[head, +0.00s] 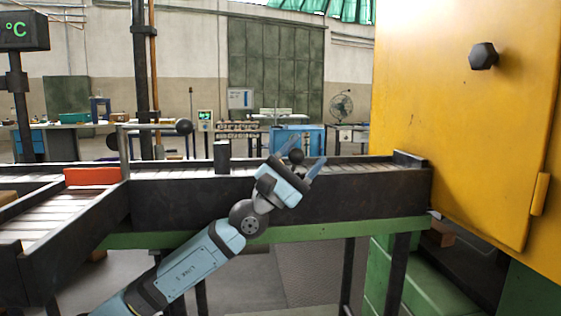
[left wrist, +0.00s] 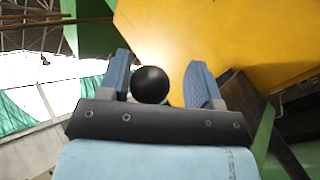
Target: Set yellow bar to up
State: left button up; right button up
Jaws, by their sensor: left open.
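My left gripper (head: 297,162) is open in front of the conveyor's dark side wall, its fingers pointing up. A black ball knob (head: 296,156) shows between the fingers. In the left wrist view the black ball (left wrist: 150,85) sits between the two open fingers, nearer the left one, with a gap to the right one. Its lower edge is hidden by the gripper body. I cannot make out a yellow bar; whatever carries the knob is hidden behind my gripper. My right gripper is not in view.
A yellow furnace cabinet (head: 455,130) with a dark knob (head: 483,56) stands at the right. A grey lever with a black ball end (head: 184,126) stands at the left. A dark post (head: 221,156) stands left of my gripper.

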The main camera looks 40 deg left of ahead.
pick_arm(q)
jog(key=shift+s+d+r, duration=0.3)
jog(key=shift+s+r, duration=0.05)
jog(key=shift+r, duration=0.1)
jog(key=shift+s+d+f+p, duration=0.1)
jog(key=shift+s+d+p, duration=0.25)
jog(key=shift+s, duration=0.4)
jog(key=shift+s+d+f+p, duration=0.1)
jog(key=shift+s+d+p, duration=0.25)
jog(key=shift+s, duration=0.4)
jog(key=shift+s+d+p, duration=0.3)
jog(key=shift+s+d, duration=0.05)
jog(key=shift+s, duration=0.4)
jog(key=s+d+p, duration=0.2)
jog(key=s, duration=0.7)
jog(key=shift+s+d+m+g+h+p, duration=0.2)
jog(key=shift+m+g+h+p, duration=0.1)
jog(key=shift+h+p, duration=0.1)
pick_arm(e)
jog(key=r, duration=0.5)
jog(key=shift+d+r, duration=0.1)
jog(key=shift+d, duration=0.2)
pick_arm(q)
jog(key=shift+f, duration=0.1)
